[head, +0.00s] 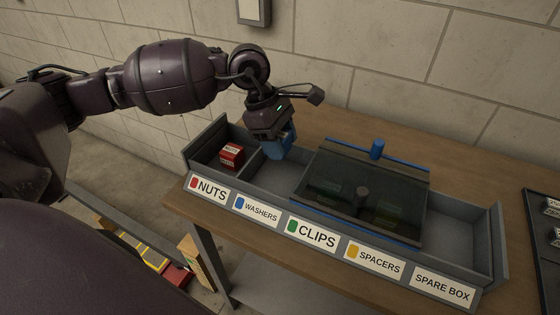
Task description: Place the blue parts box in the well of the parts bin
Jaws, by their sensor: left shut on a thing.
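My left gripper (270,133) is shut on the blue parts box (284,149). The box's lower part is over the back of the compartment behind the WASHERS label (257,211); I cannot tell whether it touches the floor. The gripper hides the box's upper part. The grey parts bin (458,236) lies along the workbench, with NUTS, WASHERS, CLIPS, SPACERS and SPARE BOX labels along its front. A red nuts box (231,156) sits in the NUTS compartment. The WASHERS compartment floor is bare in front of the blue box. My right gripper is not in view.
A dark see-through cover (340,180) with blue edges spans the CLIPS and SPACERS compartments, with dim shapes beneath. The SPARE BOX compartment is empty.

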